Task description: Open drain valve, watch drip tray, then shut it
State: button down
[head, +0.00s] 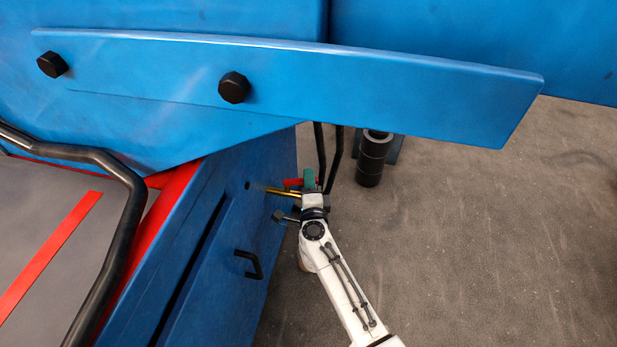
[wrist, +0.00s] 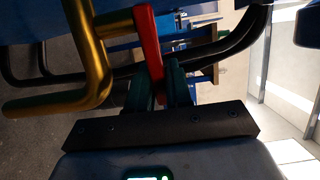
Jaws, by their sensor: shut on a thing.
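The drain valve's red lever (wrist: 147,42) stands upright in the wrist view, between the green fingers of my gripper (wrist: 158,85). The gripper is shut on the lever's lower end. A brass pipe (wrist: 97,55) bends beside it on the left. In the head view, the red lever (head: 292,183) and brass pipe (head: 284,192) stick out from the side of the blue machine, and my gripper (head: 309,180) is at the lever. I cannot make out a drip tray or any drip in either view.
A blue beam (head: 380,90) with black bolts crosses above my gripper. A black handle (head: 250,265) juts from the blue side panel (head: 215,265). Dark bent tubes (head: 334,160) and a black cylinder (head: 370,160) stand behind the gripper. Grey floor (head: 480,230) is open on the right.

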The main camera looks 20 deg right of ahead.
jog(key=shift+a, duration=0.1)
dwell(0.4)
jog(key=c, duration=1.1)
grip_release()
jog(key=shift+s, duration=0.1)
jog(key=shift+p+v, duration=2.1)
jog(key=shift+v, duration=3.25)
